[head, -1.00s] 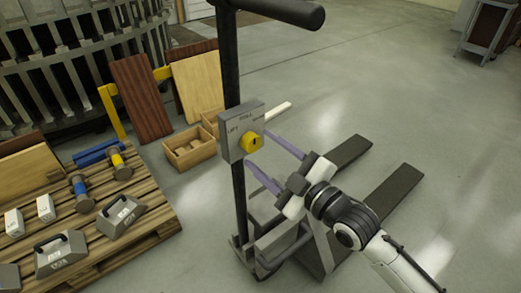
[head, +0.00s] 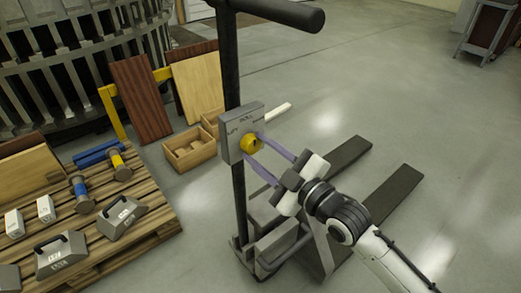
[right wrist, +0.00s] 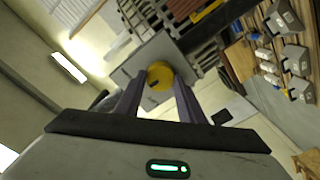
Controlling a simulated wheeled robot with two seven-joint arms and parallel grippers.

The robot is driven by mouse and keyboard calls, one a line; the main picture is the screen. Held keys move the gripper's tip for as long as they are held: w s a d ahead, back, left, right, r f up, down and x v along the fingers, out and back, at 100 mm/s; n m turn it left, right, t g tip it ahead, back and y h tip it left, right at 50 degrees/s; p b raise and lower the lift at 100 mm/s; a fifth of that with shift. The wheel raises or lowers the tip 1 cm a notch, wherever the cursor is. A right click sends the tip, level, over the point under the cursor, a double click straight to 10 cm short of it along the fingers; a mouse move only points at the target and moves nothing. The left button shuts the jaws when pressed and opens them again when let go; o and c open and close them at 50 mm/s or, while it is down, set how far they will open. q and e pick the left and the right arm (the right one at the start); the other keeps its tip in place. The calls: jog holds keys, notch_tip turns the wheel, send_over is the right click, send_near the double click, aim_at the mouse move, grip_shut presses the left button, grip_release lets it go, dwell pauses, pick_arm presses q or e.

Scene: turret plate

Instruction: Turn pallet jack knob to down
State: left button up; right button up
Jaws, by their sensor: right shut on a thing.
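The yellow knob (head: 250,143) sits on the grey plate (head: 232,131) fixed to the pallet jack's upright mast. The plate carries lettering above the knob; part of it is hidden by a finger. My right gripper (head: 256,147) has its two purple fingers on either side of the knob and is shut on it. The right wrist view shows the knob (right wrist: 159,75) between the fingertips, with a dark mark on its face. The pallet jack's black handle bar (head: 275,12) is at the top, and its dark forks (head: 390,195) lie low behind my right arm. My left gripper is not in view.
A wooden pallet (head: 155,222) at the left bears grey weights with handles, white blocks and blue-and-yellow dumbbell-shaped pieces. Wooden boxes (head: 190,150) and leaning boards (head: 141,97) stand behind the mast. The floor at the right is open.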

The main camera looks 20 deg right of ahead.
jog(key=m+p, duration=0.3)
jog(key=shift+r, duration=0.2)
jog(key=shift+m+p, duration=0.55)
jog(key=shift+m, duration=0.05)
jog(key=m+p, duration=0.2)
jog(key=m, duration=0.1)
jog(key=shift+f, duration=0.1)
jog(key=shift+m+p, duration=0.45)
jog(key=shift+m, duration=0.45)
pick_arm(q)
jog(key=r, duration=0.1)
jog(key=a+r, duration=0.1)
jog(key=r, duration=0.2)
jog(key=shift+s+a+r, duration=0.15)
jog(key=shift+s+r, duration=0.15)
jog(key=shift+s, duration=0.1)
pick_arm(e)
jog(key=shift+f+m, duration=0.1)
jog(key=shift+m, duration=0.2)
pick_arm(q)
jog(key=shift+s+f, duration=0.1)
pick_arm(e)
jog(key=o, duration=1)
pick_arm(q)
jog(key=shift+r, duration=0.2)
pick_arm(e)
jog(key=shift+o, duration=0.2)
